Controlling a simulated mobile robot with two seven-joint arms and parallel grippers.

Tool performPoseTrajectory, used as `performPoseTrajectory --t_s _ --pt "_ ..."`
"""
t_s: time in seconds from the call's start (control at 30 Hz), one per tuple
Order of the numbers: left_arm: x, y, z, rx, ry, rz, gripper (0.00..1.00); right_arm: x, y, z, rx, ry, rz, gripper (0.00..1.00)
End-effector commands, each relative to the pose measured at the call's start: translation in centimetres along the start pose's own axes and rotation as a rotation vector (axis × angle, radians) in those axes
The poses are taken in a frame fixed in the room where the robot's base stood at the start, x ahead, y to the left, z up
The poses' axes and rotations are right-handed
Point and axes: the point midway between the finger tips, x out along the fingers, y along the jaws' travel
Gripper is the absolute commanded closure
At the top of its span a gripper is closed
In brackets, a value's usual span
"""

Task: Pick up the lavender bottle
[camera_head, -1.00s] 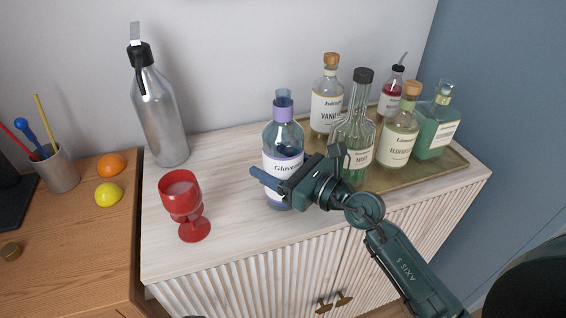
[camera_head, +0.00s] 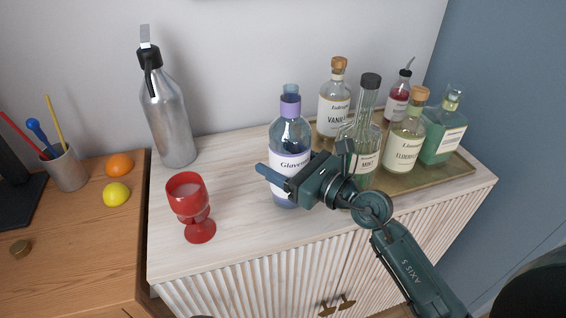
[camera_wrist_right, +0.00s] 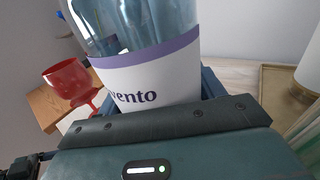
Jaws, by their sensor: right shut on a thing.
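The lavender bottle (camera_head: 289,136) is clear bluish glass with a lavender neck band and a white label reading roughly "Glavento". It is upright near the front of the pale cabinet top (camera_head: 235,170). My right gripper (camera_head: 302,162) reaches in from the lower right and is shut on the bottle's lower body, partly hiding it. In the right wrist view the bottle (camera_wrist_right: 150,78) stands close between the fingers, its label edged in purple. My left gripper is not in view.
A red goblet (camera_head: 188,200) stands left of the bottle, and a steel flask (camera_head: 170,125) behind it. Close on the right, a brass tray (camera_head: 440,174) holds several bottles, including the mint one (camera_head: 367,155). Bare cabinet top lies between goblet and bottle.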

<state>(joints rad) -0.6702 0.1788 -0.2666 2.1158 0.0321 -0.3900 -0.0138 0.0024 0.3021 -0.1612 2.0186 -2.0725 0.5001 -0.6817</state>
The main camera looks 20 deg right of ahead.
Motion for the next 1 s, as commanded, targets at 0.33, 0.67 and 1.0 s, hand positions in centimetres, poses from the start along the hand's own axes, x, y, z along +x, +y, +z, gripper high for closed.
performPoseTrajectory --t_s 0.33,0.67,1.0 --pt "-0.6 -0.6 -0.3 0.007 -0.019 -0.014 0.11 0.0 0.0 4.0 -0.003 -0.01 -0.001 0.82" --pt "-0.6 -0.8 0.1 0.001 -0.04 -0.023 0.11 0.0 0.0 6.8 -0.002 -0.009 0.0 0.82" --pt "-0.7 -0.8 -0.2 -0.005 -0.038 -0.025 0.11 0.0 0.0 8.4 -0.003 -0.008 -0.001 0.82"
